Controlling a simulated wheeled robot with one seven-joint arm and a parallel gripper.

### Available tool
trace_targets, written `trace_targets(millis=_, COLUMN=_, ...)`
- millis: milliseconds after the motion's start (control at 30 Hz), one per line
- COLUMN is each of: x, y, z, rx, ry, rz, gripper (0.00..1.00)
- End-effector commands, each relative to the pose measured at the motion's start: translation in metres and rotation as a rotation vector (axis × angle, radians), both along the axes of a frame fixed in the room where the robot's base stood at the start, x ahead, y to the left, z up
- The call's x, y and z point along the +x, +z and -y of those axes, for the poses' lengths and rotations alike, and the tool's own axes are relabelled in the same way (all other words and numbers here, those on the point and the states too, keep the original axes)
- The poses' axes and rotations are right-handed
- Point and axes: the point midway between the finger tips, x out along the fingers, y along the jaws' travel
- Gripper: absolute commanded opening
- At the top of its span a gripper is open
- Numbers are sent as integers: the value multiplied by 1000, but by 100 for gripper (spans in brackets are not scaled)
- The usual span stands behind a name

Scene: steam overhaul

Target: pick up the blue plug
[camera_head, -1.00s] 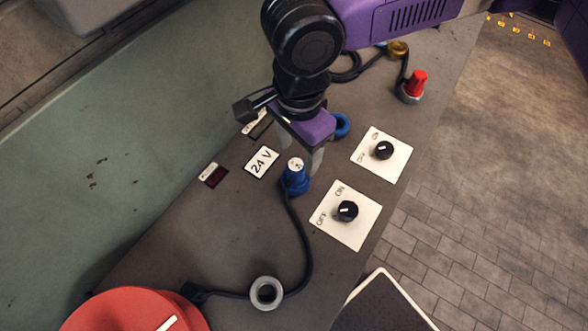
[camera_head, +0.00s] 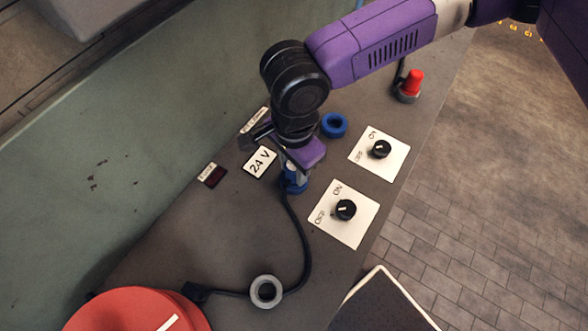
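The blue plug (camera_head: 293,186) stands on the grey bench top beside the 24 V label (camera_head: 260,162). A black cable runs from it toward the lower left. My gripper (camera_head: 296,175) points down directly over the plug, with its fingers at the plug's upper part. The top of the plug is mostly hidden by the gripper. I cannot tell whether the fingers touch or squeeze it.
A blue ring socket (camera_head: 334,125) is just behind the gripper. Two white switch plates with black knobs (camera_head: 346,210) (camera_head: 380,149) lie to the right. A red plug (camera_head: 413,82) stands at the back. A grey ring (camera_head: 266,291) and a red round part (camera_head: 135,312) are in front.

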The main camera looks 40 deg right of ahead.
Motion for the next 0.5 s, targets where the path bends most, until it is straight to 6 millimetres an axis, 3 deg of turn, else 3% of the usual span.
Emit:
trace_targets(millis=33, x=0, y=0, z=0, rx=0, ry=0, rz=0, gripper=12)
trace_targets(millis=100, x=0, y=0, z=0, rx=0, ry=0, rz=0, gripper=0)
trace_targets(millis=500, x=0, y=4, z=0, rx=1, ry=0, rz=1, gripper=0)
